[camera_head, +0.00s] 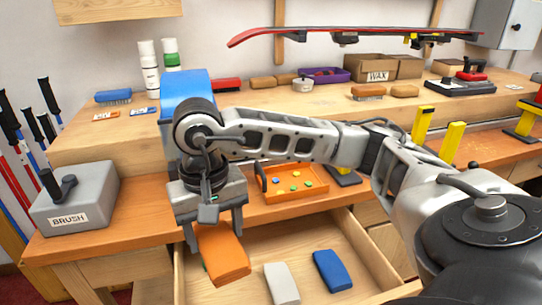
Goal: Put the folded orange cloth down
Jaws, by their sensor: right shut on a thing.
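The folded orange cloth (222,256) is between the fingers of my right gripper (213,228). The gripper points down and is shut on the cloth's upper end. The cloth hangs tilted over the left part of the open drawer (355,232). Whether its lower end touches the drawer floor is hard to tell. A bit of green shows at its left edge. A white folded piece (282,284) and a blue folded piece (332,270) lie in the drawer to the right of the cloth. My left gripper is not in view.
An orange tray (312,192) with small coloured pieces sits on the bench above the drawer. A grey box marked BRUSH (75,200) stands at the left. Bare drawer floor shows behind the white and blue pieces.

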